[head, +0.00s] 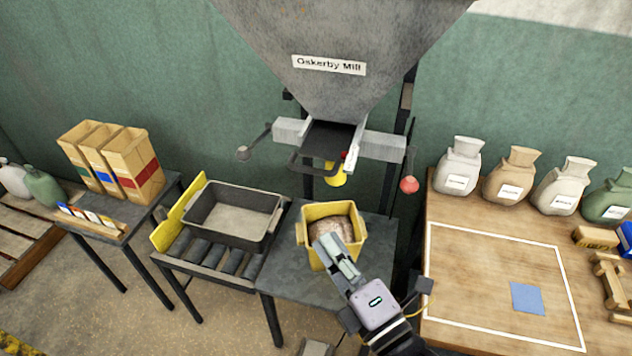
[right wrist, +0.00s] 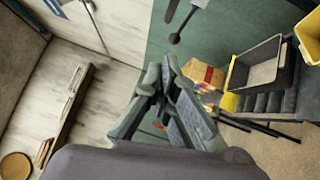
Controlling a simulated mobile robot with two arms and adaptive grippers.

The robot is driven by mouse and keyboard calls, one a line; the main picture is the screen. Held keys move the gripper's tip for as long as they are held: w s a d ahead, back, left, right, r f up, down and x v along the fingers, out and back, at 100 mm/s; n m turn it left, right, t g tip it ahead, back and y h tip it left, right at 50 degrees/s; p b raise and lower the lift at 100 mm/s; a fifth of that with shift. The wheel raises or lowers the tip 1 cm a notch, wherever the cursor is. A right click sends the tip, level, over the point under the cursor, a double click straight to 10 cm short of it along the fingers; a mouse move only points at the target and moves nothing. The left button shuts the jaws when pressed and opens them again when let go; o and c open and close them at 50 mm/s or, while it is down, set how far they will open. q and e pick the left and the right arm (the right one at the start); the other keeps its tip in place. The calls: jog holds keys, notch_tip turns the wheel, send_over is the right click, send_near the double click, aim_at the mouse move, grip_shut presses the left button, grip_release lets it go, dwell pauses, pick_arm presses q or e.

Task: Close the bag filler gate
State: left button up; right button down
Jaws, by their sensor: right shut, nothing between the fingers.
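The grey hopper (head: 340,45) labelled "Oskerby Mill" hangs at the top centre of the head view. Under its outlet is a dark gate plate (head: 330,137) with a looped handle (head: 305,167) jutting forward. A lever with a grey knob (head: 243,152) is on the left, and one with a red knob (head: 409,184) on the right. A yellow spout (head: 336,176) shows below. My right gripper (head: 327,243) is shut and empty, below the gate and in front of the yellow bin. Its fingers also show in the right wrist view (right wrist: 165,85). My left gripper is out of view.
The yellow bin (head: 358,247) with brown contents stands on a dark table (head: 285,275). A black tray (head: 272,228) sits on rollers to its left. A wooden table (head: 470,215) with several sacks is on the right. Cartons (head: 140,168) stand on the left.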

aim_at(310, 172)
jog(key=p+x, duration=0.1)
jog(key=x, duration=0.3)
jog(key=d+p+x, duration=0.1)
jog(key=p+x, duration=0.1)
jog(key=x, duration=0.2)
jog(key=w+d+p+x, duration=0.1)
jog(key=x, duration=0.3)
jog(key=shift+w+p, duration=0.25)
jog(key=shift+p, duration=0.1)
jog(key=shift+w+d, duration=0.3)
jog(key=shift+w, duration=0.45)
jog(key=shift+w+d, duration=0.25)
jog(key=shift+w, duration=0.45)
jog(key=shift+r, duration=0.1)
